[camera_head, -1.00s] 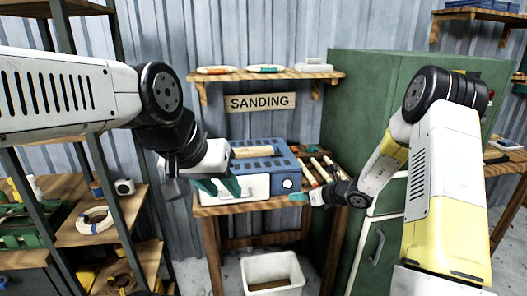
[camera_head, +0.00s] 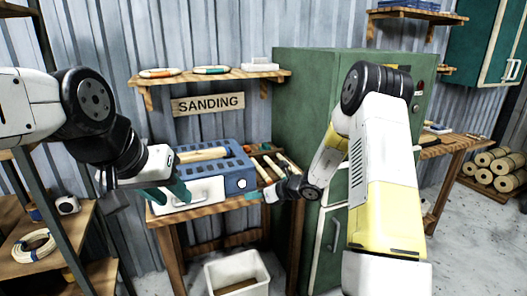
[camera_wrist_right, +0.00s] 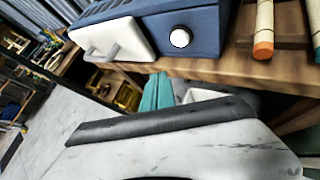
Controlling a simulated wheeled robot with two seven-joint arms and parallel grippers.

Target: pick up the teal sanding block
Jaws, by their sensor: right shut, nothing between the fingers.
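I cannot make out a sanding block for certain. A small white piece with teal on it (camera_head: 211,70) lies on the wall shelf above the SANDING sign; it is too small to tell what it is. My left gripper (camera_head: 178,192), with teal fingers, is in front of the blue machine's white drawer and appears open and empty. My right gripper (camera_head: 256,196) is shut and empty by the machine's front right corner, well below the shelf. Its teal fingers also show close together in the right wrist view (camera_wrist_right: 157,92).
The blue machine (camera_head: 232,172) with a white drawer (camera_head: 190,194) stands on a wooden bench, with rods (camera_head: 270,170) to its right. The shelf also holds an orange-and-white piece (camera_head: 160,72) and a white block (camera_head: 259,66). A green cabinet (camera_head: 300,100) stands right; a white bin (camera_head: 237,272) is below.

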